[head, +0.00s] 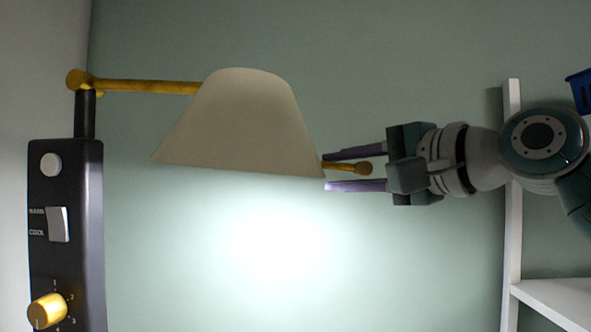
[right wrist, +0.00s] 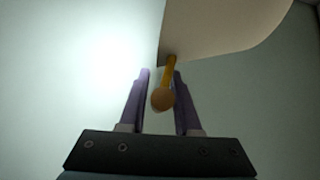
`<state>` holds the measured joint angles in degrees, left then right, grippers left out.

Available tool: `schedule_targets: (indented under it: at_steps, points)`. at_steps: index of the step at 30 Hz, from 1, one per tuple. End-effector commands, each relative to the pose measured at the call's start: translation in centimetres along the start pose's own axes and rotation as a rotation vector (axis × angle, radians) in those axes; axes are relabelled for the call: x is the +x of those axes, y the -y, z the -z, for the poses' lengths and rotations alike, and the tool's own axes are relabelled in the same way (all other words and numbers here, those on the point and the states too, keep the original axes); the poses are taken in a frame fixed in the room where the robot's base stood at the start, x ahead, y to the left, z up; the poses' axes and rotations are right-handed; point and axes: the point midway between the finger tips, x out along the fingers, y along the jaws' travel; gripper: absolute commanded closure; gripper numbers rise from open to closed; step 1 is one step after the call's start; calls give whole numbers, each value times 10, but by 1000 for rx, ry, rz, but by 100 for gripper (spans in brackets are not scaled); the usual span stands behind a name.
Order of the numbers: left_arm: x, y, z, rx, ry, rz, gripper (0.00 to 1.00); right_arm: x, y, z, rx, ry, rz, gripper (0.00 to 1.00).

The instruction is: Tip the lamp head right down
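The lamp head (head: 235,125) is a cream shade on a yellow arm (head: 145,87), its lower rim tilted slightly down to the right. A short yellow handle with a round brown knob (head: 364,168) sticks out from the rim's right side. My right gripper (head: 325,172) points left at the handle, its purple fingers open. In the right wrist view the knob (right wrist: 162,99) and handle lie between the fingers, with visible gaps, and the shade (right wrist: 215,30) is above. My left gripper is not in view.
A dark lamp post panel (head: 68,270) at left carries a white round button (head: 51,164), a warm/cool switch (head: 58,224) and a yellow dial (head: 47,311). A white shelf (head: 511,230) and a blue bin (head: 580,92) are at right. The lit green wall below the shade is clear.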

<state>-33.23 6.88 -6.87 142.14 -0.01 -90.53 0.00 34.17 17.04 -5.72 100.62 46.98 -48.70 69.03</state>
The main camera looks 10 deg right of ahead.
Motion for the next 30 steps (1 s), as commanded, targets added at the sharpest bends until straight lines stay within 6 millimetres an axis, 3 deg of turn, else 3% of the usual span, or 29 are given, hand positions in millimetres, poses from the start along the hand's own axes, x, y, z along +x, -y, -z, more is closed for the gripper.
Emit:
schedule_targets:
  at_steps: [1, 8, 30]
  points:
    - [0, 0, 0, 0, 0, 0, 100, 0, 0, 0, 0, 0, 0, 75]
    - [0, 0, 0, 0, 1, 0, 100, 0, 0, 0, 0, 0, 0, 100]
    - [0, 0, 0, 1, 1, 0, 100, 0, 0, 0, 0, 0, 1, 100]
